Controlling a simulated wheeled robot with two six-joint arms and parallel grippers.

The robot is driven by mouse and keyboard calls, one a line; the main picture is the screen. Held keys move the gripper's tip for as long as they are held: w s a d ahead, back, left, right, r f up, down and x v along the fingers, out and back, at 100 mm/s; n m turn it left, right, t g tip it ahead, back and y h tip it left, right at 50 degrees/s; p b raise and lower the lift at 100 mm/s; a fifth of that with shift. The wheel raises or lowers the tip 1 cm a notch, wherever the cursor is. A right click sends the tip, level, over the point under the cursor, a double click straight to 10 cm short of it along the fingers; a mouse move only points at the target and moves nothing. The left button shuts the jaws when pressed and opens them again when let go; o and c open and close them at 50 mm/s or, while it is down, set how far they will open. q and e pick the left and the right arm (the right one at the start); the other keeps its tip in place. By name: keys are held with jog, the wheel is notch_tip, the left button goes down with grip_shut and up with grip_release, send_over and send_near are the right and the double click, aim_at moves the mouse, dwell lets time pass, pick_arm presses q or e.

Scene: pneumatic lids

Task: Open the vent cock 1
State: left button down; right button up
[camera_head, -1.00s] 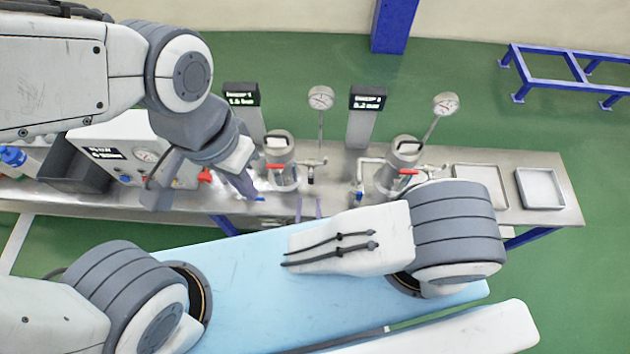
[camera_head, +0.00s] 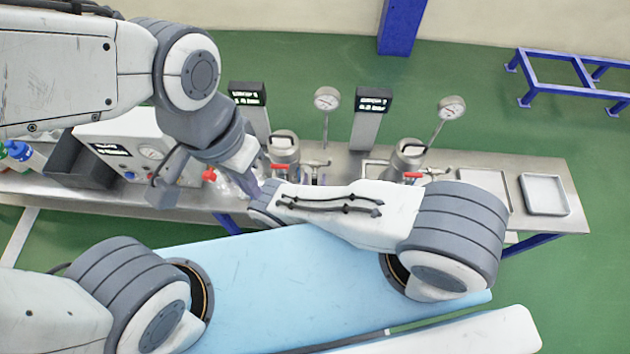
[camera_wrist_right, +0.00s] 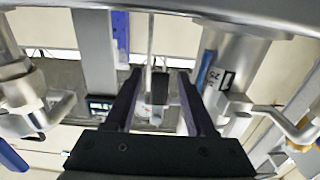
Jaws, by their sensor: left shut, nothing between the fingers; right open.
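The left steel vessel (camera_head: 284,148), with a black lid handle and the left display (camera_head: 247,94) behind it, stands on the steel bench. Pipe fittings (camera_head: 318,162) show at its right side; my arms hide its lower front, and I cannot tell which fitting is vent cock 1. My left gripper (camera_head: 252,187) is shut and empty in front of this vessel. My right gripper (camera_wrist_right: 160,78) is open in the right wrist view, with a dark block on a thin upright part showing between its fingers; contact cannot be told.
A second vessel (camera_head: 406,158) with a red handle (camera_head: 413,175), a display (camera_head: 373,100) and a gauge (camera_head: 451,107) stands to the right. Another gauge (camera_head: 326,99) rises between the vessels. A white panel box (camera_head: 125,150) is at left; a tray (camera_head: 544,194) lies at right.

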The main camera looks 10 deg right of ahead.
grip_shut()
jog(key=shift+d, duration=0.15)
jog(key=n, duration=0.1)
jog(key=d+n+b, duration=0.1)
jog(key=n, duration=0.1)
jog(key=shift+s+b, duration=0.2)
jog(key=shift+b, duration=0.1)
jog(key=n, duration=0.1)
jog(key=d+n, duration=0.1)
jog(key=n+b, duration=0.1)
jog(key=shift+s+d+r+n, duration=0.2)
jog(key=shift+r+n, duration=0.1)
jog(key=shift+n, duration=0.1)
jog(key=n, duration=0.1)
jog(key=d+r+n+b, duration=0.1)
jog(key=n, duration=0.3)
jog(key=shift+s+d+r, duration=0.2)
jog(key=shift+d+r, duration=0.1)
jog(key=shift+r, duration=0.1)
jog(key=shift+s+d+r+n+b, duration=0.1)
jog(key=shift+r+n+b, duration=0.25)
jog(key=shift+n, duration=0.7)
jog(key=shift+w+d+r+n+b, duration=0.1)
jog(key=shift+r+n, duration=0.35)
jog(key=shift+n, duration=0.55)
jog(key=shift+s+d+r+n+b, duration=0.1)
jog(key=shift+r+n+b, duration=0.25)
jog(key=shift+n, duration=0.7)
jog(key=shift+r, duration=0.1)
